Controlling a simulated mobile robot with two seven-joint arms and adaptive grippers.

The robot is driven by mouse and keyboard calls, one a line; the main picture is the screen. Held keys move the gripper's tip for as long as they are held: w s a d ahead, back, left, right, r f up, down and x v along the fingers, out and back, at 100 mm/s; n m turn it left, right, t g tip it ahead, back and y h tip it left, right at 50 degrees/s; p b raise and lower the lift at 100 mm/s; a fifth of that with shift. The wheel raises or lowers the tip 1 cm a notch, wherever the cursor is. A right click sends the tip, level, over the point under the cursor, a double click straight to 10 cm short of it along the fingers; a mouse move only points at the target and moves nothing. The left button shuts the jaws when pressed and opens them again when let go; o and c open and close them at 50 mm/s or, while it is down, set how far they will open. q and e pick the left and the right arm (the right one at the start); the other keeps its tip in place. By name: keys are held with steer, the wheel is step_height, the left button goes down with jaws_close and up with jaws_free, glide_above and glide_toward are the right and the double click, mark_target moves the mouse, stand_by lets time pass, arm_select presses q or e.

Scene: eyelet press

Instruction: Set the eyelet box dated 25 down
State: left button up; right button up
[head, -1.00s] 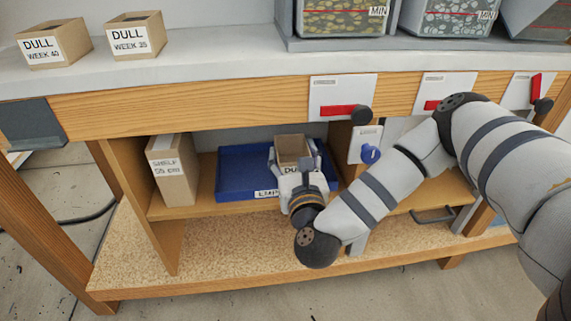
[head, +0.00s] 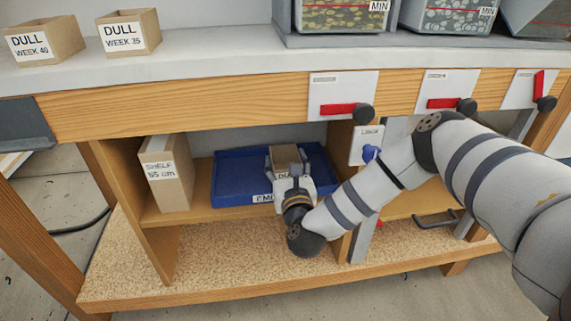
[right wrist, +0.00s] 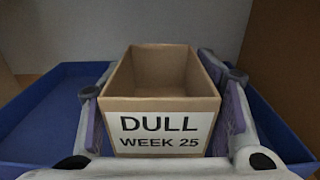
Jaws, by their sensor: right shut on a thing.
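The eyelet box (head: 286,153), an open cardboard box, is in my right gripper (head: 290,170) at the blue tray (head: 228,180) on the shelf under the bench. In the right wrist view the box (right wrist: 160,128) reads "DULL WEEK 25", looks upright and is empty as far as I see inside. My right gripper (right wrist: 165,112) is shut on it, one finger at each side. The blue tray (right wrist: 40,120) shows on both sides of the box. Its label in the head view is partly hidden by my gripper. I cannot tell whether the box touches the tray floor. My left gripper is out of view.
A tall shelf box (head: 168,180) stands left of the tray. A wooden divider (head: 338,150) borders the tray's right side. The bench edge (head: 200,108) runs above. Two more DULL boxes, week 40 (head: 45,42) and week 35 (head: 130,35), stand on the bench top.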

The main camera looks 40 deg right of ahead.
steer(key=shift+f+b, duration=0.5)
steer(key=shift+f, duration=0.15)
steer(key=o, duration=1.2)
steer(key=shift+r, duration=0.3)
steer(key=shift+s+a+r+p, duration=0.1)
steer(key=shift+s+r+p, duration=0.05)
steer(key=shift+r+p, duration=0.55)
steer(key=p+v, duration=0.1)
steer(key=v, duration=1)
steer(key=shift+s+a+f, duration=0.2)
steer(key=shift+s+f, duration=0.1)
steer(key=shift+f, duration=0.1)
